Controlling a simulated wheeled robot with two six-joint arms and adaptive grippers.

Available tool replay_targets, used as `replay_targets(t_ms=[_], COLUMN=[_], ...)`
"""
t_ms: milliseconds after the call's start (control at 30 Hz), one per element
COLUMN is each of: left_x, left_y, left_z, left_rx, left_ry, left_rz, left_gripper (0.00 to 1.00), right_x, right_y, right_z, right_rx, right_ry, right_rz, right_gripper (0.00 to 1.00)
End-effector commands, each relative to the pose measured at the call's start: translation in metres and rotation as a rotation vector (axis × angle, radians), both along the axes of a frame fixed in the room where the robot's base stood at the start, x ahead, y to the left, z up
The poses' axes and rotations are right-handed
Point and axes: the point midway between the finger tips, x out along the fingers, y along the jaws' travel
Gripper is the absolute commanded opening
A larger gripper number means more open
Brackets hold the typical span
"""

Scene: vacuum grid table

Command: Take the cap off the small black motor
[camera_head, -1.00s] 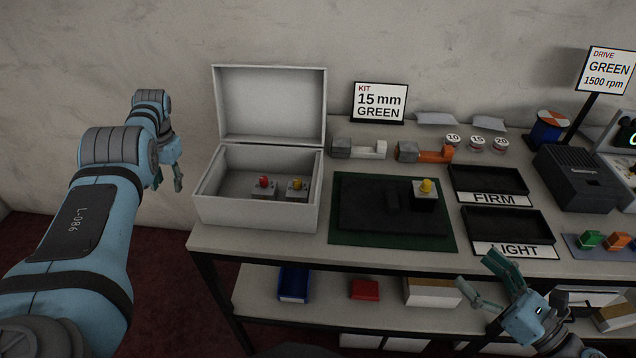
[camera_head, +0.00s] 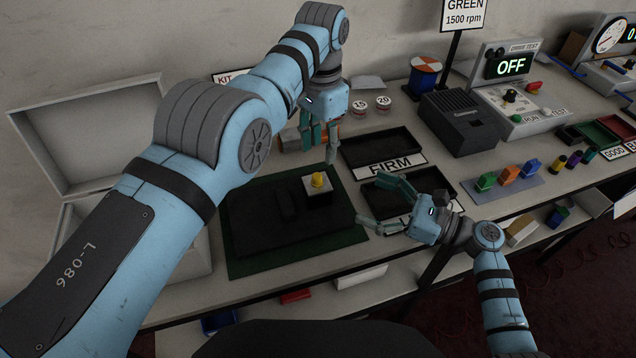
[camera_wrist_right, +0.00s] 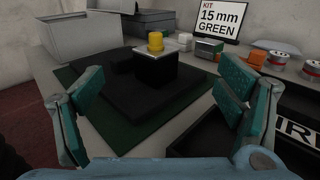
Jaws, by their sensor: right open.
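The small black motor (camera_head: 322,193) stands upright at the right end of a black base plate (camera_head: 255,227) on a green mat (camera_head: 240,268). Its yellow cap (camera_head: 318,180) is on top. In the right wrist view the motor (camera_wrist_right: 158,69) and cap (camera_wrist_right: 155,41) show beyond my fingers. My right gripper (camera_head: 370,200) is open and empty, just right of the motor and apart from it; its spread fingers frame the right wrist view (camera_wrist_right: 155,88). My left gripper (camera_head: 321,148) hangs behind the motor, pointing down; its finger gap is unclear.
Black trays (camera_head: 385,146) marked FIRM and LIGHT lie right of the mat, the latter partly behind my right gripper. An open white box (camera_head: 88,145) stands left, partly hidden by my left arm. A dark machine (camera_head: 460,122) stands at the right back.

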Motion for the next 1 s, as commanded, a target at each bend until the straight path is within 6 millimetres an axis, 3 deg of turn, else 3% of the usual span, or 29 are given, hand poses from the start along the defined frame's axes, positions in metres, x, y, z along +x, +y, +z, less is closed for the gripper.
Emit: replay_targets(t_ms=[200,400,567,800,833,1000], left_x=[0.001,0.000,0.000,0.000,0.000,0.000], left_y=[0.004,0.003,0.002,0.002,0.002,0.002], left_z=[-0.001,-0.002,-0.002,-0.002,-0.002,-0.002], left_rx=[-0.001,0.000,0.000,0.000,0.000,0.000], left_ry=[0.002,0.004,0.003,0.004,0.004,0.004], left_rz=[0.006,0.005,0.004,0.003,0.003,0.003], left_gripper=[0.38,0.38,0.38,0.38,0.38,0.38], right_x=[0.028,0.049,0.057,0.058,0.058,0.058], right_y=[0.055,0.096,0.110,0.112,0.112,0.112], right_z=[0.001,0.001,0.000,0.000,0.000,0.000], right_rx=[0.007,0.005,0.002,0.001,0.001,0.001], right_ry=[0.001,0.003,0.002,0.003,0.003,0.003], right_rz=[0.006,0.004,0.001,0.000,0.000,0.000], right_gripper=[0.87,0.87,0.87,0.87,0.85,0.58])
